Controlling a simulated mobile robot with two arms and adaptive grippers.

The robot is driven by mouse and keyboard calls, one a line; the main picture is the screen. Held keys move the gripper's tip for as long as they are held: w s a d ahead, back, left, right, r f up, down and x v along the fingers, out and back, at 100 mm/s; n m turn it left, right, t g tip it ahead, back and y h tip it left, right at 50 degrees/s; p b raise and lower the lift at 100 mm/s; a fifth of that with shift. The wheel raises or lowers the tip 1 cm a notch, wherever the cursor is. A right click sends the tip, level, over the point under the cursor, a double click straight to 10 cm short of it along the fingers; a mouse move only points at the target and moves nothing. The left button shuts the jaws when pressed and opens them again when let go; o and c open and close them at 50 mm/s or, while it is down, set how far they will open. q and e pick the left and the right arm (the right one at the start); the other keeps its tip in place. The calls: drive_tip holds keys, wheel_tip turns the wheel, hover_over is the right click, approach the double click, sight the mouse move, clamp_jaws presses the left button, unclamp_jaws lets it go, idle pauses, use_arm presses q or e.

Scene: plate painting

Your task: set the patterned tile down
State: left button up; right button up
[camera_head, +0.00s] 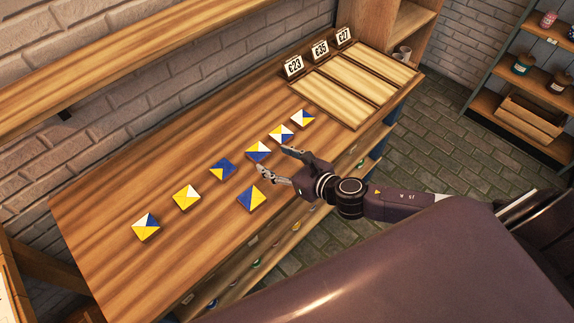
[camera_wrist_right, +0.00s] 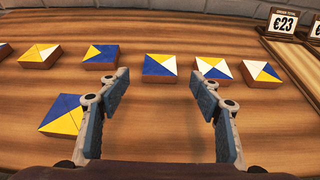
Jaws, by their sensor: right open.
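Several square patterned tiles in blue, yellow and white lie on the wooden table. A blue and yellow tile (camera_head: 251,198) lies apart, nearer the front edge; it also shows in the wrist view (camera_wrist_right: 63,115), left of my gripper. The others form a slanting row, including a blue, white and yellow tile (camera_head: 258,151) beyond my fingertips. My right gripper (camera_head: 275,162) is open and empty over the table. In the wrist view its fingers (camera_wrist_right: 159,80) stand wide apart, with a row tile (camera_wrist_right: 159,66) seen past the gap. My left gripper is not in view.
A wooden tray (camera_head: 333,99) with three compartments stands at the far right of the table, with price signs (camera_head: 320,50) behind it. A brick wall runs behind the table. A shelf unit (camera_head: 525,100) stands at right. The table's left part has bare room.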

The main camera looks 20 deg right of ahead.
drive_tip(key=v, duration=0.5)
drive_tip(key=shift+b, duration=0.3)
drive_tip(key=shift+w, duration=0.1)
